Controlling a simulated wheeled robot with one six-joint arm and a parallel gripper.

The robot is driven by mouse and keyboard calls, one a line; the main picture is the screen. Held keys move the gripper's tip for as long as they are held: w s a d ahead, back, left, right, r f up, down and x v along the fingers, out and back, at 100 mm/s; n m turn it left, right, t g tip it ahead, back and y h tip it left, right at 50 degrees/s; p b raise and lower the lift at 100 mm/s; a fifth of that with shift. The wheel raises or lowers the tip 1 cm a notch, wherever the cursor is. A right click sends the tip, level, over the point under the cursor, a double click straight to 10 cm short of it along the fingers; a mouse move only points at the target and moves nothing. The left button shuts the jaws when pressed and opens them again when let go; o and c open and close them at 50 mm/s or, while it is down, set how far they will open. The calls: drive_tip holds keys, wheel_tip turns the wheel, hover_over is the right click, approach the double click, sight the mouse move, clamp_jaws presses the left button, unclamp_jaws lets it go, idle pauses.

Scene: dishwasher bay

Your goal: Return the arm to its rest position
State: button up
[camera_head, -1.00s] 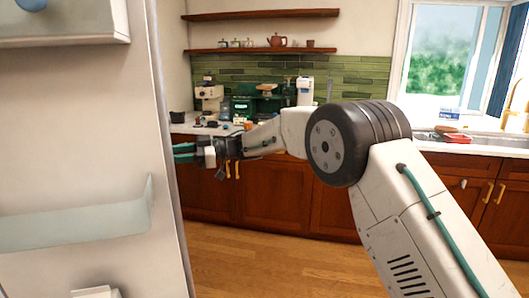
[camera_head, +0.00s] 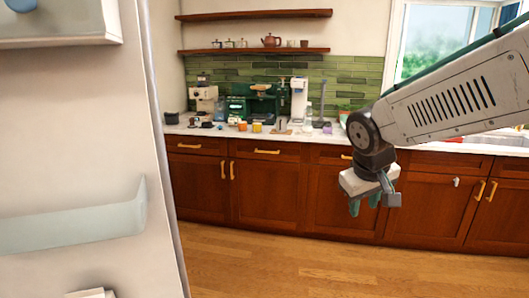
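My gripper (camera_head: 364,205) hangs at the end of my arm on the right side of the view, in front of the lower cabinets. It points downward, and its teal fingertips look a little apart with nothing seen between them. My arm comes in from the upper right edge and bends down at a dark wrist joint. The gripper is clear of the counter and touches nothing that I can see.
A pale open door panel with shelves (camera_head: 75,225) fills the left side close by. The counter (camera_head: 345,138) behind holds a coffee machine (camera_head: 204,98), a green machine (camera_head: 252,103) and small items. The wooden floor (camera_head: 300,270) is clear.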

drive_tip(key=s+d+m+g+y, duration=0.1)
drive_tip(key=s+d, duration=0.1)
drive_tip(key=s, duration=1)
drive_tip(key=s+d+m+g, duration=0.1)
drive_tip(key=s+d+m, duration=0.1)
drive_tip(key=s, duration=1.1)
drive_tip(key=shift+s+d+f+g+y, duration=0.15)
drive_tip(key=shift+s+d+g+y, duration=0.15)
drive_tip(key=shift+g+y, duration=0.1)
drive_tip(key=shift+a, duration=0.1)
